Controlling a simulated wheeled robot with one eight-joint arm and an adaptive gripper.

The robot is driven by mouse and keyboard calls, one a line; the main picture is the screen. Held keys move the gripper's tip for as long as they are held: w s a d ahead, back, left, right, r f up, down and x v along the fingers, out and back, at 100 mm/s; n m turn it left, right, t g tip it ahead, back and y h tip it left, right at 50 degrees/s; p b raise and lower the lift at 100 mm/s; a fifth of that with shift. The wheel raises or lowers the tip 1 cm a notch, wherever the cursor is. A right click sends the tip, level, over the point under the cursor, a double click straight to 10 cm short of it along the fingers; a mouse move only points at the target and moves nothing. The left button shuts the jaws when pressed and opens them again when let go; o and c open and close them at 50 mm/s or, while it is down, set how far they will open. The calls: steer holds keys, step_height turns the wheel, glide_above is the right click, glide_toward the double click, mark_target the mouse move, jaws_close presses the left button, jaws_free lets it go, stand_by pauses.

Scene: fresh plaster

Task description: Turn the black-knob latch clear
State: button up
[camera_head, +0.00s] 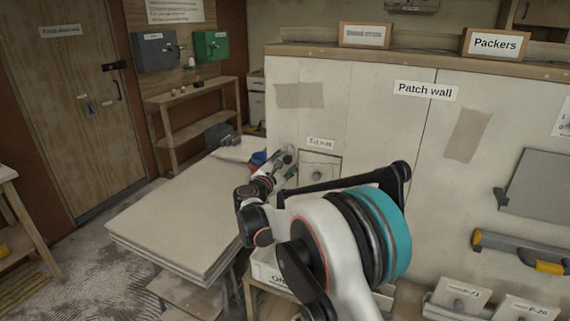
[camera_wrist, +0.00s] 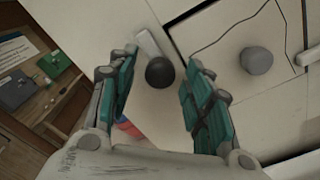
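In the wrist view a black knob (camera_wrist: 160,72) sits on a pale bar latch (camera_wrist: 146,42) at the edge of a small wall panel (camera_wrist: 235,45). The bar reaches up and left from the knob. My gripper (camera_wrist: 160,75) is open, with one teal finger on each side of the black knob and visible gaps to both. The panel has a grey knob (camera_wrist: 256,60) and a thin dark line across it. In the head view my gripper (camera_head: 283,160) is at the wall just left of this panel (camera_head: 320,170); the black knob cannot be made out there.
A stack of boards on a table (camera_head: 180,215) lies left of my arm. A red and blue object (camera_head: 258,160) stands by the wall near my gripper. Another pale piece (camera_wrist: 308,57) sits at the panel's right edge. The patch wall (camera_head: 380,130) extends right.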

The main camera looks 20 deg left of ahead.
steer(key=shift+s, duration=0.1)
steer(key=s, duration=1.1)
steer(key=shift+s+a, duration=0.35)
steer(key=shift+a, duration=0.1)
